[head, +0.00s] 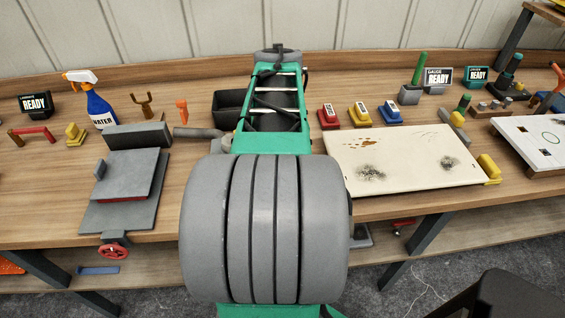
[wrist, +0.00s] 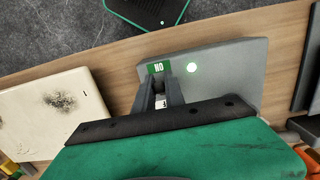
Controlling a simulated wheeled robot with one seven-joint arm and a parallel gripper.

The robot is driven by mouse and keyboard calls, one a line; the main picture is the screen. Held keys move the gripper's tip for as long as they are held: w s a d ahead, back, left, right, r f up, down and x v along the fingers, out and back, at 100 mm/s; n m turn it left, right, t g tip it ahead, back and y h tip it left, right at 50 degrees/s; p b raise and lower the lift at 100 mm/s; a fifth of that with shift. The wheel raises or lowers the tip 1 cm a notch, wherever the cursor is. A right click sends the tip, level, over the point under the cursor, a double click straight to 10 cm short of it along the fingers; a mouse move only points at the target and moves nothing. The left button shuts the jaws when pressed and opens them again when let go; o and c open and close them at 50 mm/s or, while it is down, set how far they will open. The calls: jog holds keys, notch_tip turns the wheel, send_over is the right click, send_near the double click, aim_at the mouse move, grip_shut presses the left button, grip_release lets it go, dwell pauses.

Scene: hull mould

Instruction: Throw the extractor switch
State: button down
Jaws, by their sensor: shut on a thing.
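In the wrist view, the extractor switch shows as a grey plate (wrist: 235,88) with a green label (wrist: 158,68) that reads ON upside down. A lamp (wrist: 191,68) beside the label is lit green-white. My gripper (wrist: 161,88) is at the plate just below the label, its two grey fingers close together and shut on the switch lever. The lever itself is mostly hidden between the fingers. A small white label (wrist: 161,103) shows between them. In the head view my arm hides the gripper and the switch.
A pale stained panel (head: 400,158) lies on the bench right of my arm. Red, yellow and blue blocks (head: 360,113) stand behind it. A grey clamp-like fixture (head: 105,215), a spray bottle (head: 98,108) and a READY sign (head: 35,104) are on the left. A dark stool (head: 500,295) is at lower right.

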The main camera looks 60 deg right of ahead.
jog(key=p, duration=0.2)
jog(key=r+g+y+p, duration=0.1)
jog(key=p, duration=0.2)
jog(key=shift+w+d+r+y, duration=0.25)
jog(key=shift+w+d+y, duration=0.05)
jog(key=p, duration=0.2)
jog(key=g+y+p, duration=0.1)
jog(key=p, duration=0.1)
jog(key=shift+w+d+g, duration=0.2)
jog(key=shift+d+g, duration=0.05)
jog(key=shift+g, duration=0.05)
jog(key=p, duration=0.1)
jog(key=g+y+p, duration=0.1)
jog(key=p, duration=0.1)
jog(key=shift+w+d+f+p, duration=0.15)
jog(key=shift+w+d+p, duration=0.1)
jog(key=shift+d+p, duration=0.05)
jog(key=shift+w+d+f+g+y+p, duration=0.1)
jog(key=shift+f+g+y+p, duration=0.1)
jog(key=shift+y+p, duration=0.2)
jog(key=shift+w+d+f+g+y+p, duration=0.1)
jog(key=shift+g+y+p, duration=0.1)
jog(key=shift+y+p, duration=0.15)
jog(key=c, duration=1.4)
grip_release()
